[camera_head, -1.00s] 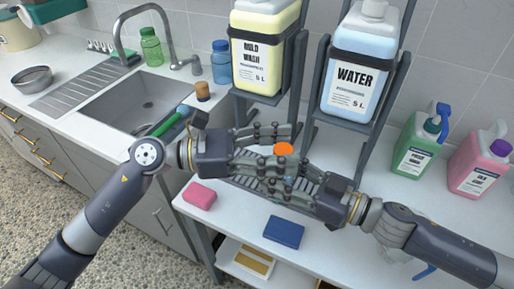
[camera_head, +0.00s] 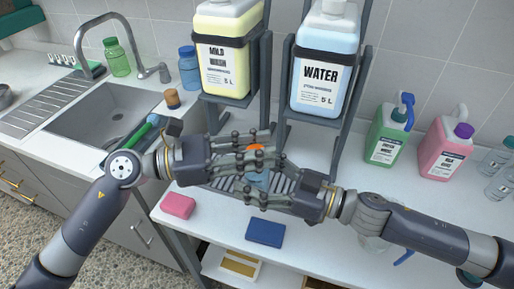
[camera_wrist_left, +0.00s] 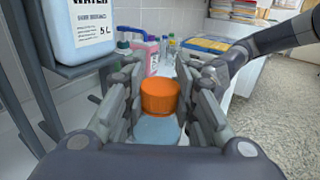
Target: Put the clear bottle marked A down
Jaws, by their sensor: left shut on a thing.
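A bottle (camera_head: 258,180) with an orange cap (camera_head: 256,147) and pale blue contents sits between my grippers' fingers over the bench. In the left wrist view, its cap (camera_wrist_left: 159,97) and pale blue body (camera_wrist_left: 156,130) lie between the left fingers. Its base and any letter A are hidden. My left gripper (camera_head: 276,155), reaching in from the left, is shut on this bottle. My right gripper (camera_head: 236,190) reaches in from the right. Its fingers overlap the left ones around the bottle; whether they grip it cannot be told.
A yellow mild wash jug (camera_head: 224,58) and a water jug (camera_head: 322,75) stand on racks behind. Green (camera_head: 386,138) and pink (camera_head: 442,148) containers and clear bottles (camera_head: 500,170) stand right. Pink (camera_head: 178,206) and blue (camera_head: 265,232) sponges lie near the front edge. A sink (camera_head: 115,115) is left.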

